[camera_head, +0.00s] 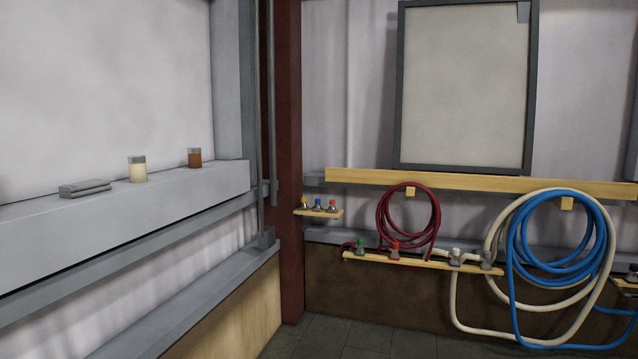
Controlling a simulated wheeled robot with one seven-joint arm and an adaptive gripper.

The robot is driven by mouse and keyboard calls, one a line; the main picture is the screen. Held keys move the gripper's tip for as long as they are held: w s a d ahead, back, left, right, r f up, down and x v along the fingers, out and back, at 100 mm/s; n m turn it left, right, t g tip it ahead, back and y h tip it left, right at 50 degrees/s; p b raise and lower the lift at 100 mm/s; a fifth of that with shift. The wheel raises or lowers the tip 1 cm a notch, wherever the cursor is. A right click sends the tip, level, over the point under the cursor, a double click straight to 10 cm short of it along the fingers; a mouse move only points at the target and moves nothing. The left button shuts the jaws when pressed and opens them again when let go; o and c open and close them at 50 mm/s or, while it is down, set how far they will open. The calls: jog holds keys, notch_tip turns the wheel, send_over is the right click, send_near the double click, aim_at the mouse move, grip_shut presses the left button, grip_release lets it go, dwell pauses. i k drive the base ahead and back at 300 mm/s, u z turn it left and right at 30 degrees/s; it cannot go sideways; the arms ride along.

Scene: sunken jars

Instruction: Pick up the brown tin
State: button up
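A small brown tin (195,158) with a grey lid stands upright on the grey wall ledge (130,205) at the left, near the ledge's right end. A wider cream jar (138,171) with a grey lid stands to its left, apart from it. My gripper is not in view, so I cannot see whether it holds anything.
A flat grey stack (85,188) lies on the ledge left of the cream jar. A dark red post (290,150) stands right of the ledge. Dark floor (345,338) shows below.

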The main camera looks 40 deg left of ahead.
aim_at(194, 161)
jog(key=u, duration=1.9)
